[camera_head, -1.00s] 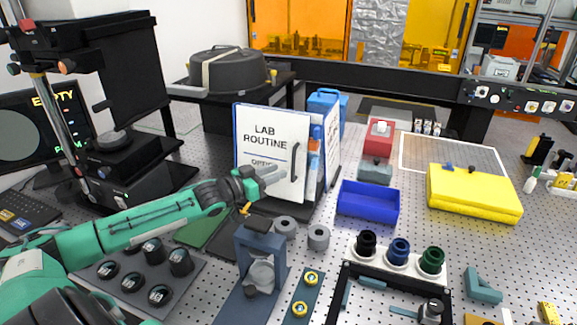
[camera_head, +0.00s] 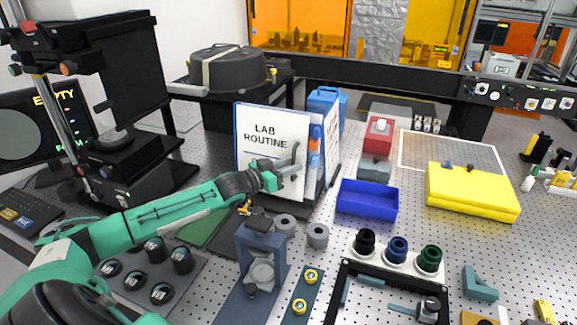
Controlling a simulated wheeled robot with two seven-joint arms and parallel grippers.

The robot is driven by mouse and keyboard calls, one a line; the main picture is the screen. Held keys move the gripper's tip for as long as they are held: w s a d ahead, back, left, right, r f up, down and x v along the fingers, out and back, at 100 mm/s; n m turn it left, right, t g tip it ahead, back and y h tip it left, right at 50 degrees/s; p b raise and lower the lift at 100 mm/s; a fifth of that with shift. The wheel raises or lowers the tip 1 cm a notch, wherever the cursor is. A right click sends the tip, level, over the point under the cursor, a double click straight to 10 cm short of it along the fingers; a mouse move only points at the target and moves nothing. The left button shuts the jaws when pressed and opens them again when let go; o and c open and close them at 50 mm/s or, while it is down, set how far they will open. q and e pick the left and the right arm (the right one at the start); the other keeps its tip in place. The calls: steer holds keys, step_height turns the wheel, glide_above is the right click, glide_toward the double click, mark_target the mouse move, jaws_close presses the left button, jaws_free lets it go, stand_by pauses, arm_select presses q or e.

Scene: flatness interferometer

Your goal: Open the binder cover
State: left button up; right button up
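The binder stands upright near the middle of the bench, its white front cover (camera_head: 262,125) with blue edging reading "LAB ROUTINE". A dark vertical handle (camera_head: 297,153) is on the right part of the cover. Colored tabs and pages (camera_head: 326,145) show at the binder's right side. My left gripper (camera_head: 293,168) is in front of the cover with its fingertips at the handle, overlapping its lower part. I cannot tell whether the fingers are closed around it. The gripper covers the lower lettering. My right gripper is out of view.
A blue open bin (camera_head: 368,199) stands right of the binder, with a red-topped box (camera_head: 378,140) behind it. A blue clamp stand (camera_head: 262,262) and grey rings (camera_head: 317,236) are in front. A yellow case (camera_head: 472,190) lies farther right.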

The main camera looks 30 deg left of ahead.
arm_select(q)
jaws_close()
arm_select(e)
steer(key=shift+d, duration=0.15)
